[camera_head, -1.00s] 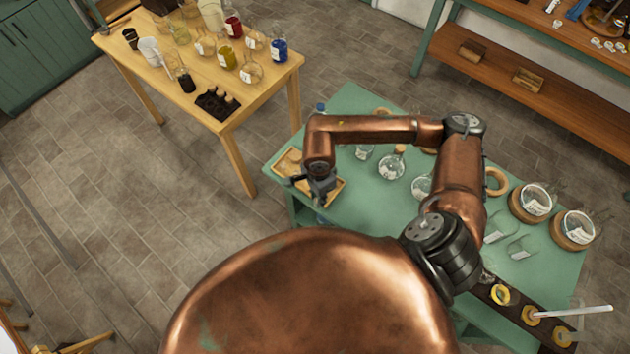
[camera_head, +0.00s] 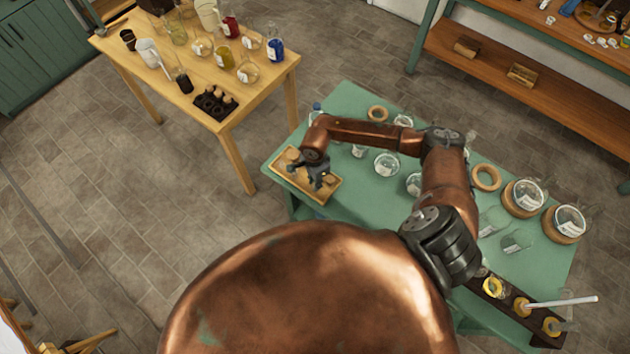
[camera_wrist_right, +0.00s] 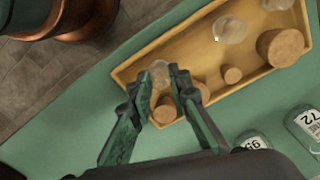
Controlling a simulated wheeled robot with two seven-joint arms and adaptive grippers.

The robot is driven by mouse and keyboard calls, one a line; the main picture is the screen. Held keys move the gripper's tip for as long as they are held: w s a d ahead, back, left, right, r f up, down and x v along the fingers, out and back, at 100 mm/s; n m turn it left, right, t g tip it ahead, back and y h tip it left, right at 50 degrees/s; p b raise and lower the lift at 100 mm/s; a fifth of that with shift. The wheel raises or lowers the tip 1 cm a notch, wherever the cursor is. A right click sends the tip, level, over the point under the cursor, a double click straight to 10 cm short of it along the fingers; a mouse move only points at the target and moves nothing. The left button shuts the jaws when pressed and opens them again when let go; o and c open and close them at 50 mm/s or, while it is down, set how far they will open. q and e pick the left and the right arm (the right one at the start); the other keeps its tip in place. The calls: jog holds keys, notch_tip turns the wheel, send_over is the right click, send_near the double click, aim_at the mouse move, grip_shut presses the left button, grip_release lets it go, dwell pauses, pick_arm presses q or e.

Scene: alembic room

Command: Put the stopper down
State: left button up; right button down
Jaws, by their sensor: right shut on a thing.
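My right gripper (camera_head: 322,180) is over the wooden tray (camera_head: 281,169) at the left end of the green table. In the right wrist view my gripper (camera_wrist_right: 162,75) is shut, with a small pale, see-through stopper (camera_wrist_right: 160,71) between its fingertips. It is over the near left end of the tray (camera_wrist_right: 135,72); I cannot tell whether the stopper touches the tray floor. A cork (camera_wrist_right: 165,110) shows lower between the fingers, and another is partly hidden behind the right finger. My left gripper is not in view.
The tray also holds a small cork (camera_wrist_right: 232,75), a wide cork (camera_wrist_right: 281,47) and a clear round glass piece (camera_wrist_right: 229,30). Labelled glassware stands close by, including a flask (camera_head: 387,163). The green table (camera_head: 350,205) has bare room in front of the tray.

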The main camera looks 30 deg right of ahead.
jog(key=shift+f, duration=0.1)
jog(key=shift+f+b, duration=0.15)
jog(key=shift+b, duration=0.15)
jog(key=c, duration=1.8)
grip_release()
jog(key=shift+r, duration=0.2)
jog(key=shift+r, duration=0.25)
notch_tip(320, 180, up, 12)
jog(key=b, duration=0.1)
jog(key=shift+f, duration=0.2)
